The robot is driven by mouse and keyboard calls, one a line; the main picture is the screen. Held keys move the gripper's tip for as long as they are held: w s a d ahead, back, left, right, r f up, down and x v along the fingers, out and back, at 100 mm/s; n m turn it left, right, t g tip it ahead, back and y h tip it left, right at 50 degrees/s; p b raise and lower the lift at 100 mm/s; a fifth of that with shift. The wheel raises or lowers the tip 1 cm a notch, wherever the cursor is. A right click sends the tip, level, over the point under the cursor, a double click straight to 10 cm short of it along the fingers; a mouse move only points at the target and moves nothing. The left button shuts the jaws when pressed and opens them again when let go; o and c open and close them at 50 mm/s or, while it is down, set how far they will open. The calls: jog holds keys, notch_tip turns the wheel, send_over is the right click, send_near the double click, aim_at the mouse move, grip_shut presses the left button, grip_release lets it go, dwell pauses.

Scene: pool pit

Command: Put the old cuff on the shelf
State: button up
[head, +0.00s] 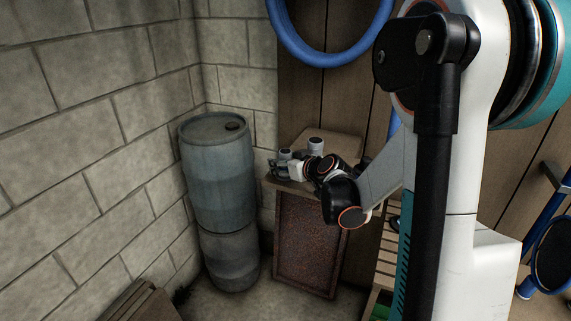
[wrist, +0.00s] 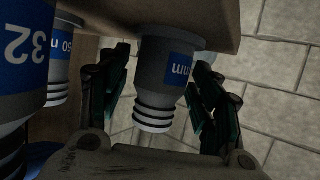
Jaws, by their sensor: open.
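A grey cuff (wrist: 165,85) with a blue label and a ribbed end shows between the open fingers of my gripper (wrist: 162,66) in the wrist view. Its wide end meets the wooden shelf (wrist: 215,18), and the picture looks upside down. Gaps show on both sides, so the fingers are not closed on it. In the head view my gripper (head: 281,168) is at the left edge of the shelf top (head: 340,142), around a small grey cuff (head: 285,154). I cannot tell which cuff is the old one.
A cuff marked 32 (wrist: 22,60) and one marked 50 (wrist: 60,48) stand close beside my gripper. Another cuff shows on the shelf (head: 316,145). A grey barrel stack (head: 215,175) stands just left; a block wall (head: 90,130) is beyond. A slatted bench (head: 387,255) is right.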

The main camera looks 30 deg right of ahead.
jog(key=p+v, duration=0.3)
jog(key=v, duration=0.9)
